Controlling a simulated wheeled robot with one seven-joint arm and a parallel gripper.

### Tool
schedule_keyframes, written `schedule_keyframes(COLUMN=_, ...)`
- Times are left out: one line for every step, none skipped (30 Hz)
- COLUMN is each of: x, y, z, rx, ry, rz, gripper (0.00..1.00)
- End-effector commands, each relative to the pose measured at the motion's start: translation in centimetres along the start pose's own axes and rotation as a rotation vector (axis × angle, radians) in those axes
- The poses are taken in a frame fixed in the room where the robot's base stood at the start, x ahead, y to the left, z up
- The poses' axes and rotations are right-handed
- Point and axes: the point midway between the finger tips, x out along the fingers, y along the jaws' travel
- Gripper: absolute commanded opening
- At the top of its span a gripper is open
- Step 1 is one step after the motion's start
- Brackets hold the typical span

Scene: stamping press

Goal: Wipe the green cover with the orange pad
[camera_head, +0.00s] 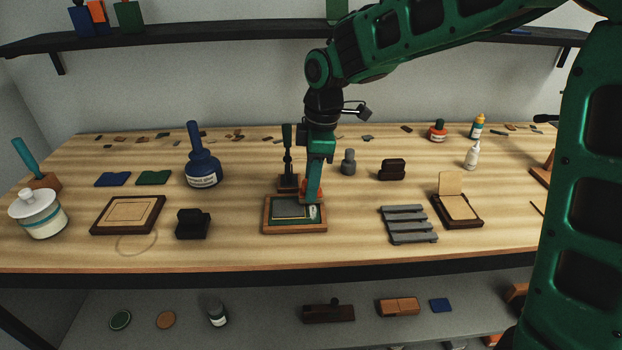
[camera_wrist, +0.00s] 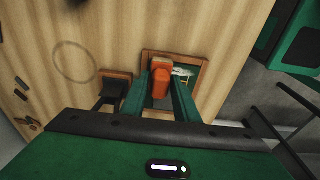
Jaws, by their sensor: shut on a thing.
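The green cover (camera_head: 305,226) lies flat in a wooden frame (camera_head: 266,222) near the table's front middle. It carries a grey-blue rectangle and a whitish patch (camera_head: 313,212) at its right side. The patch also shows in the wrist view (camera_wrist: 182,72). My gripper (camera_head: 312,192) points down over the frame's right rear part. It is shut on the orange pad (camera_wrist: 161,80), which sits between the fingers. The pad is low over the cover; whether it touches is unclear. The fingers and pad hide part of the cover in the wrist view.
A dark upright tool on a block (camera_head: 288,181) stands close behind the frame. A black block (camera_head: 192,224) is to the left, a grey slatted rack (camera_head: 408,224) to the right. A blue bottle (camera_head: 202,168) stands back left. The table front beside the frame is clear.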

Motion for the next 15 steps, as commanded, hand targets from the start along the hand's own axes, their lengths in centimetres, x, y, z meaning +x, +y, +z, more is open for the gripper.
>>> schedule_keyframes(x=0.07, y=-0.43, z=-0.02, rx=-0.002, ry=-0.001, rz=-0.003, gripper=0.1)
schedule_keyframes(x=0.07, y=-0.6, z=-0.02, rx=-0.002, ry=-0.001, rz=-0.003, gripper=0.1)
schedule_keyframes(x=0.09, y=-0.78, z=-0.02, rx=-0.002, ry=-0.001, rz=-0.003, gripper=0.1)
schedule_keyframes(x=0.1, y=-0.89, z=-0.01, rx=-0.002, ry=-0.002, rz=-0.003, gripper=0.1)
schedule_keyframes(x=0.1, y=-0.96, z=-0.01, rx=-0.002, ry=-0.002, rz=-0.003, gripper=0.1)
schedule_keyframes(x=0.11, y=-1.02, z=0.0, rx=-0.002, ry=-0.002, rz=-0.003, gripper=0.1)
schedule_keyframes(x=0.11, y=-1.03, z=0.0, rx=-0.002, ry=-0.002, rz=-0.003, gripper=0.1)
schedule_keyframes(x=0.12, y=-1.03, z=0.01, rx=-0.002, ry=-0.002, rz=-0.003, gripper=0.1)
schedule_keyframes(x=0.12, y=-1.02, z=0.01, rx=-0.002, ry=-0.002, rz=-0.003, gripper=0.1)
schedule_keyframes(x=0.12, y=-1.01, z=0.01, rx=-0.001, ry=-0.002, rz=-0.003, gripper=0.1)
schedule_keyframes(x=0.12, y=-1.01, z=0.01, rx=-0.001, ry=-0.002, rz=-0.003, gripper=0.1)
schedule_keyframes(x=0.12, y=-1.01, z=0.01, rx=-0.001, ry=-0.002, rz=-0.003, gripper=0.1)
schedule_keyframes(x=0.12, y=-1.0, z=0.01, rx=-0.001, ry=-0.002, rz=-0.003, gripper=0.1)
schedule_keyframes(x=0.12, y=-1.0, z=0.02, rx=-0.001, ry=-0.002, rz=-0.003, gripper=0.1)
schedule_keyframes(x=0.12, y=-1.02, z=0.02, rx=-0.001, ry=-0.002, rz=-0.003, gripper=0.1)
